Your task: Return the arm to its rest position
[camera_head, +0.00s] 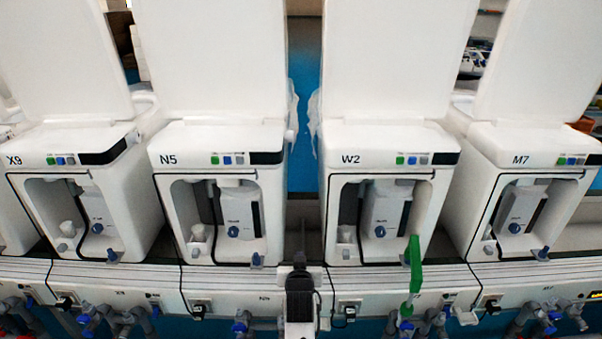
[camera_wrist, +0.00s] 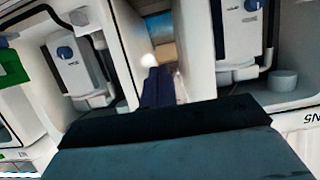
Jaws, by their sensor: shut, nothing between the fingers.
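My gripper (camera_head: 299,262) is in the lower middle of the head view, in front of the gap between units N5 and W2. It points away from me toward the row. In the wrist view its dark fingers (camera_wrist: 157,88) are together, with nothing held between them. The near part of the arm is dark with a white section below. The fingers appear apart from both units.
Unit N5 (camera_head: 215,139) is left of my gripper and unit W2 (camera_head: 391,139) is right, both with raised lids. A green handle (camera_head: 415,262) stands up in front of W2. Units X9 (camera_head: 70,142) and M7 (camera_head: 535,143) flank them. A white rail (camera_head: 235,283) with valves runs along the front.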

